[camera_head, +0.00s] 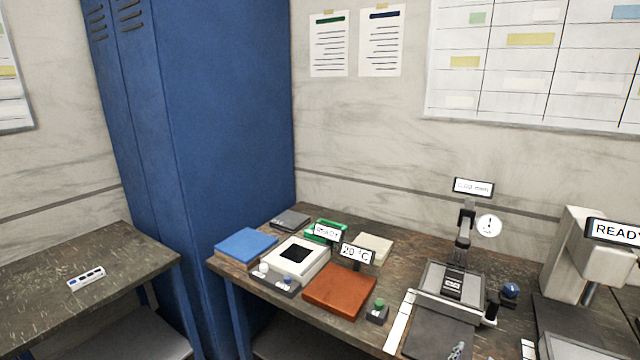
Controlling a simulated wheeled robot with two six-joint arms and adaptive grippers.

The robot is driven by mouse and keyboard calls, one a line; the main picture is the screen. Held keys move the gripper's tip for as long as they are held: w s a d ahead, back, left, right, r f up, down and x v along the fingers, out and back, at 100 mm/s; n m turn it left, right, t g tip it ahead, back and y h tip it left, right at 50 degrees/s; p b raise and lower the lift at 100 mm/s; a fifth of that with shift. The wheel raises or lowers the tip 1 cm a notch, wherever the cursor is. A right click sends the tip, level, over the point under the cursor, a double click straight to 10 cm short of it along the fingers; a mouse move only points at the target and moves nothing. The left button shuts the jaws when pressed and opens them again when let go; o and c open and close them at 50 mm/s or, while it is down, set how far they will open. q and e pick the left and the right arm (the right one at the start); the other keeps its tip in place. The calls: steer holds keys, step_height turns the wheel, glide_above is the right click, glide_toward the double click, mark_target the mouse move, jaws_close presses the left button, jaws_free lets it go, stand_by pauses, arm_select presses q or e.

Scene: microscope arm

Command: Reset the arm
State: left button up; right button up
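A microscope-like stand (463,244) with a dark upright arm is on the right half of the long bench. Its grey base (436,295) carries a dark block under the arm. A small display (473,187) above the arm shows a reading in mm, its digits hard to read. A round white sign (489,226) with an exclamation mark is beside the arm. A blue-topped knob (510,290) is at the right of the base. Neither of my grippers can be made out.
A brown-red plate (339,291) with a 20 °C display, a white device (297,261) and a blue book (245,244) are left on the bench. A pale machine (580,255) marked READY stands right. A small grey item (457,351) at the bottom edge is unclear.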

steer(key=s+d+f+m+g+y, duration=0.2)
steer(key=s+f+m+g, duration=0.3)
steer(key=s+m, duration=0.75)
steer(key=s+a+f+m+g+y, duration=0.1)
steer(key=s+a+m+g+y, duration=0.1)
steer(key=s+a+m+y, duration=0.4)
steer(key=s+a+f+m+g+y, duration=0.2)
steer(key=s+a+m+g+y, duration=0.1)
steer(key=a+m, duration=0.45)
step_height(320, 180, down, 23)
steer(key=d, duration=0.3)
arm_select(q)
steer(key=shift+w+d, duration=0.55)
steer(key=shift+w, duration=0.25)
arm_select(e)
steer(key=s+d+f+m+g, duration=0.1)
steer(key=s+f+g, duration=0.1)
steer(key=s+f, duration=1.6)
steer(key=shift+s+d+f, duration=0.15)
steer(key=shift+s+f, duration=0.1)
steer(key=shift+s, duration=1)
